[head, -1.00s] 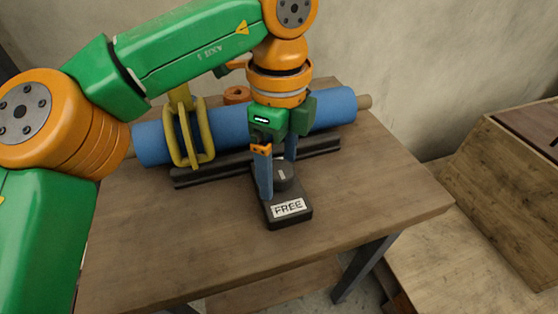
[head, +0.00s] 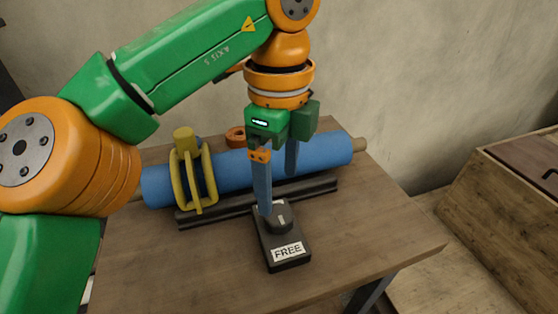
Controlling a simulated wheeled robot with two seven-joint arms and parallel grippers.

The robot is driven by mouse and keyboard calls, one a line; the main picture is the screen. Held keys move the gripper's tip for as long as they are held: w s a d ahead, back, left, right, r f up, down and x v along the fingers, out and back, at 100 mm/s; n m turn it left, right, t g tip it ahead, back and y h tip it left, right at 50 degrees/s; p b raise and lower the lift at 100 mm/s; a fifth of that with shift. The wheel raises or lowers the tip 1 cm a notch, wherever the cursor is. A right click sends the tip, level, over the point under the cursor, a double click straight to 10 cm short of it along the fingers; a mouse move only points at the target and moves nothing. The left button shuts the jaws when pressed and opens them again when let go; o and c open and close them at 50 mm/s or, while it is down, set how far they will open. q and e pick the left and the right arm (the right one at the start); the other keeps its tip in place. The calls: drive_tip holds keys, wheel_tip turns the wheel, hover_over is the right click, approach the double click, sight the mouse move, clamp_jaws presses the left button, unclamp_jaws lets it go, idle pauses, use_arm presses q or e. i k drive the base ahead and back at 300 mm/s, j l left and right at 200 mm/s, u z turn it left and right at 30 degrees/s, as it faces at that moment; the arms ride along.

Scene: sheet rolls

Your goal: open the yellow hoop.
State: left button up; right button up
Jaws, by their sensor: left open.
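The yellow hoop (head: 178,182) stands around the left part of the blue sheet roll (head: 232,172), with a yellow block at its top. The roll lies on a dark rail (head: 308,187) on the table. My left gripper (head: 279,196) points down with its blue fingers apart. It is in front of the roll, to the right of the hoop, over a black box with a round knob (head: 279,219) and a label reading "FREE" (head: 288,250). The fingers hold nothing that I can see. The roll is partly hidden behind my gripper and arm. My right gripper is not in view.
The wooden table (head: 385,228) is clear to the right of the black box and at the front left. An orange ring-shaped part (head: 236,136) sits behind the roll. A wooden box (head: 505,190) stands on the right, and a plain wall is behind.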

sight(187, 149)
drive_tip(key=k+l, duration=0.25)
drive_tip(key=k, duration=0.2)
drive_tip(key=k+l, duration=0.2)
drive_tip(key=k, duration=0.3)
